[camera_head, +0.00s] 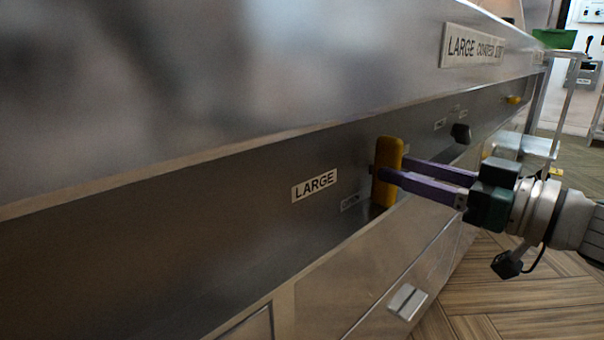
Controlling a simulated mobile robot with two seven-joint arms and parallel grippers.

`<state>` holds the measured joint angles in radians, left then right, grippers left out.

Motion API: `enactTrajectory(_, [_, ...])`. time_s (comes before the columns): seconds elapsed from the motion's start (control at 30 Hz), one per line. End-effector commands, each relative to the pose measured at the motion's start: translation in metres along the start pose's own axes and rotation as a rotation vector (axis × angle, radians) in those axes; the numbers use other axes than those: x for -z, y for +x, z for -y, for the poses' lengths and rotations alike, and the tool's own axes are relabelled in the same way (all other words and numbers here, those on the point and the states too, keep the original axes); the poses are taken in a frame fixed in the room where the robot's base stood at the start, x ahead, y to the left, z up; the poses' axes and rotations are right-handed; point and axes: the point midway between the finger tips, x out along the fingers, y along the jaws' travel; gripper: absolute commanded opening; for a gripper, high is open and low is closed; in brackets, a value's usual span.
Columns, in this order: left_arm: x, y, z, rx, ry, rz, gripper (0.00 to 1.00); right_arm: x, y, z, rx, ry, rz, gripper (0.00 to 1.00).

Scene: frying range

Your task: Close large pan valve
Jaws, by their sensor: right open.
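The large pan valve is a yellow handle (388,150) on the dark recessed metal strip, standing roughly upright. A white label reading "LARGE" (314,185) is to its left, and a small, hard-to-read label sits just beside it. My right gripper (387,174) comes in from the right with its two purple fingers open. The fingertips are at the handle, with one finger in front of its middle and the other reaching toward its far side. I cannot tell whether they touch it. My left gripper is not in view.
A black knob (460,133) and another yellow handle (513,99) are farther along the strip. The metal counter front (200,80) overhangs the strip. A cabinet door with a handle (407,302) is below. A rack (560,100) stands at the far right. Wooden floor (500,310) is open at lower right.

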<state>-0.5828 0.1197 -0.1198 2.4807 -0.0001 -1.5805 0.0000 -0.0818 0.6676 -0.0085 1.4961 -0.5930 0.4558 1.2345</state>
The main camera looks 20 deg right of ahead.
Motion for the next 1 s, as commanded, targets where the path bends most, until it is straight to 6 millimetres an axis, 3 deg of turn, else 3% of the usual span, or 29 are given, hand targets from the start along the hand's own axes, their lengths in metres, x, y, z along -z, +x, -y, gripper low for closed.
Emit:
enactTrajectory(0.13, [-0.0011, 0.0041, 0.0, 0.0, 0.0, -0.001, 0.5, -0.0005, 0.0103, -0.0004, -0.001, 0.0, 0.0, 0.57])
enactTrajectory(0.43, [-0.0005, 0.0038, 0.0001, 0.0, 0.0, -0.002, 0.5, 0.0002, 0.0123, -0.0001, -0.001, -0.001, 0.001, 0.57])
enactTrajectory(0.93, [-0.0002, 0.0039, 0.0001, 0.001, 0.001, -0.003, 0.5, 0.0, 0.012, 0.0, -0.001, -0.001, 0.001, 0.01])
enactTrajectory(1.0, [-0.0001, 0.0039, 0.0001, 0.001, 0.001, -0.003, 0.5, 0.0, 0.012, 0.0, -0.001, 0.0, 0.001, 0.0])
